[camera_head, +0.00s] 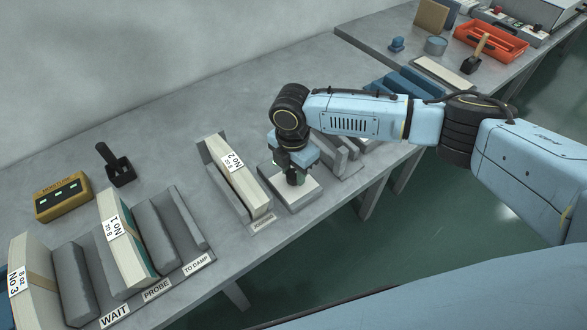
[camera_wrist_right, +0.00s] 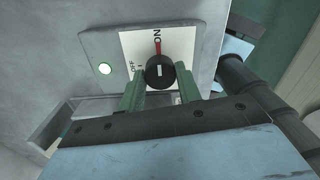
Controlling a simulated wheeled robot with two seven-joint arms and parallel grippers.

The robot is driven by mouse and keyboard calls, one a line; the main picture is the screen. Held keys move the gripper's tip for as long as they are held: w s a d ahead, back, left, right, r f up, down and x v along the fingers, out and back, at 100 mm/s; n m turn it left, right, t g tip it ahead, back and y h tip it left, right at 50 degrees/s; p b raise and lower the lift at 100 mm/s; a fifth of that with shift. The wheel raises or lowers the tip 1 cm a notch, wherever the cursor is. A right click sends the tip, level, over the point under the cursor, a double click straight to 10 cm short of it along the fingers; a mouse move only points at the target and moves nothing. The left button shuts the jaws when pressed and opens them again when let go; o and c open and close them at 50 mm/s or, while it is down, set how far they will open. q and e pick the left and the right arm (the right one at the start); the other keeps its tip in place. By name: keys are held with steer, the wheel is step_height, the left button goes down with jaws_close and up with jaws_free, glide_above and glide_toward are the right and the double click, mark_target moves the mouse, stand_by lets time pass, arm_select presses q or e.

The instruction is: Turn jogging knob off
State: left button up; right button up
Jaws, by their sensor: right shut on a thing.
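The jogging knob (camera_wrist_right: 160,72) is round and black, on a white plate (camera_wrist_right: 180,42) marked ON and OFF. A red mark on its far side lines up with ON. My right gripper (camera_wrist_right: 159,84) is shut on the knob, with one green finger at each side. In the head view my right gripper (camera_head: 297,175) points down at a low grey box with a pale top (camera_head: 308,187), and the knob is hidden there. My left gripper is in neither view.
A small lamp (camera_wrist_right: 105,69) glows left of the plate. The NO 2 stack (camera_head: 235,175) in its holder stands left of the box; grey upright plates (camera_head: 340,155) stand right. A yellow meter (camera_head: 62,197) and a black-handled tool (camera_head: 116,167) lie farther left.

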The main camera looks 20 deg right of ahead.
steer(key=shift+r+n, duration=0.1)
steer(key=shift+n, duration=0.2)
steer(key=n+p, duration=0.2)
steer(key=n, duration=0.1)
steer(key=shift+n, duration=0.3)
steer(key=n+p, duration=0.1)
steer(key=n, duration=0.4)
steer(key=shift+p, duration=0.35)
steer(key=n, duration=0.4)
steer(key=shift+n, duration=2.3)
steer(key=o, duration=1)
